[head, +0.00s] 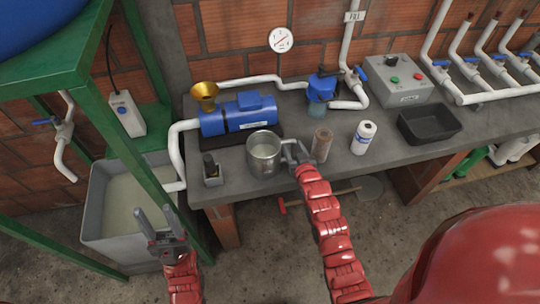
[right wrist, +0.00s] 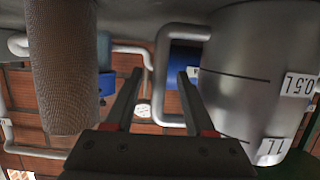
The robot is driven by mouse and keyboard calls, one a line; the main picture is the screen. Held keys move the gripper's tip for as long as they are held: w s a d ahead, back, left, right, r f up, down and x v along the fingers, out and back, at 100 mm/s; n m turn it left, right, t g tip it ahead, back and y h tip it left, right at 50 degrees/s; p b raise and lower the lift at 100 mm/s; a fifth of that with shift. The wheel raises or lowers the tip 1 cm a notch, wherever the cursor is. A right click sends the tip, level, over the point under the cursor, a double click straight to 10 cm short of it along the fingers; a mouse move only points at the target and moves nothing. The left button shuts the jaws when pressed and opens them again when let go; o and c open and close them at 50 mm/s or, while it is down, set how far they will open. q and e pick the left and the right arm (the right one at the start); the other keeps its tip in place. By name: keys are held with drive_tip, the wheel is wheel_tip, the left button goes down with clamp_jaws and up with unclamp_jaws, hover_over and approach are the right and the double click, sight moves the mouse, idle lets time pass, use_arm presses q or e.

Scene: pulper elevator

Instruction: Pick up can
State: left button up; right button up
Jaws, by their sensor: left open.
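A grey metal measuring can (head: 264,156), open at the top, stands upright near the front of the grey worktop. In the right wrist view the can (right wrist: 240,75) fills the right side, with 0.5 L and 1 L marks upside down. My right gripper (head: 292,152) is just right of the can, between it and a brown mesh cylinder (head: 321,146). My left gripper (head: 155,222) is open and empty, low in front of the grey tub.
A small dark bottle in a grey holder (head: 211,172) stands left of the can. A blue pump (head: 238,116) is behind it. The grey tub (head: 97,200) holds cloudy liquid.

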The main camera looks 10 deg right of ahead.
clamp_jaws()
idle(1.3)
